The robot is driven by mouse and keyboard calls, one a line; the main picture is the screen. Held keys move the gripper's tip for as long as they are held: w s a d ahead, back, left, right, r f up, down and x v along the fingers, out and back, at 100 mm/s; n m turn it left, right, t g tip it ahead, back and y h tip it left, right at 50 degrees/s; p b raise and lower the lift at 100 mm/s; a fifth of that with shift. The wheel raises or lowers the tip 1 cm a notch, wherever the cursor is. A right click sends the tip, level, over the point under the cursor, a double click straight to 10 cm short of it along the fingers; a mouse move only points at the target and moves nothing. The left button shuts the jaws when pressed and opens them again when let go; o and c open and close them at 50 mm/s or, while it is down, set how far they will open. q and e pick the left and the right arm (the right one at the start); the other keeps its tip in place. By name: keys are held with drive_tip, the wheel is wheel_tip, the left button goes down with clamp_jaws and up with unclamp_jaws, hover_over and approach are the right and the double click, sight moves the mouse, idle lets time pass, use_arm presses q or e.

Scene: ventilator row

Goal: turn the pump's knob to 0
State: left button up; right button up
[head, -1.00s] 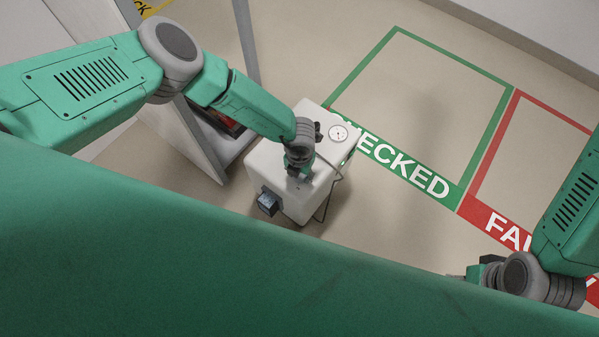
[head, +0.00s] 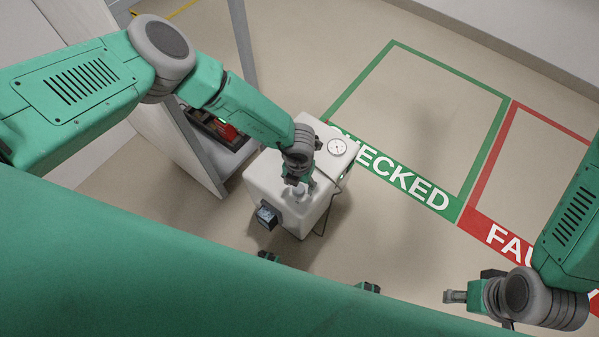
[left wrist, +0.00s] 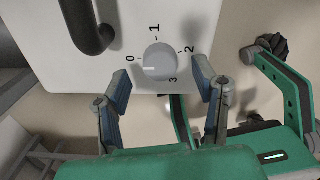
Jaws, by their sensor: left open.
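The white pump (head: 262,180) stands on the floor in the middle of the head view. My left gripper (head: 299,193) is above the pump's top. In the left wrist view its open fingers (left wrist: 160,85) show on either side of and below the knob, with nothing between them. My right gripper (head: 456,297) is at the lower right, away from the pump; its jaw state is unclear.
A dial gauge (head: 337,147) and a dark handle (left wrist: 92,30) are on the pump. A small dark box with a screen (head: 267,216) is on its front side. A grey shelf unit (head: 190,150) stands close on the left. Green CHECKED (head: 455,208) and red (head: 470,205) floor outlines lie right.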

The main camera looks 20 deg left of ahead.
sight(299, 187)
use_arm(q)
wheel_tip(299, 187, up, 9)
idle(0.3)
drive_tip(key=shift+w, duration=0.1)
drive_tip(key=s+a+r+m+p, duration=0.1)
drive_tip(key=s+a+r+m, duration=0.3)
drive_tip(key=s+m, duration=0.3)
drive_tip(key=s+a+r+m+p, duration=0.2)
drive_tip(key=s+a+r+m, duration=0.3)
drive_tip(key=m, duration=1.1)
drive_tip(key=s+a+r+m+p, duration=0.2)
drive_tip(key=s+a+r+m, duration=0.2)
drive_tip(key=s+m, duration=0.6)
drive_tip(key=a+m, duration=0.2)
drive_tip(key=shift+s+a+r+t, duration=0.15)
drive_tip(key=shift+a+t, duration=0.15)
drive_tip(key=shift+a, duration=0.1)
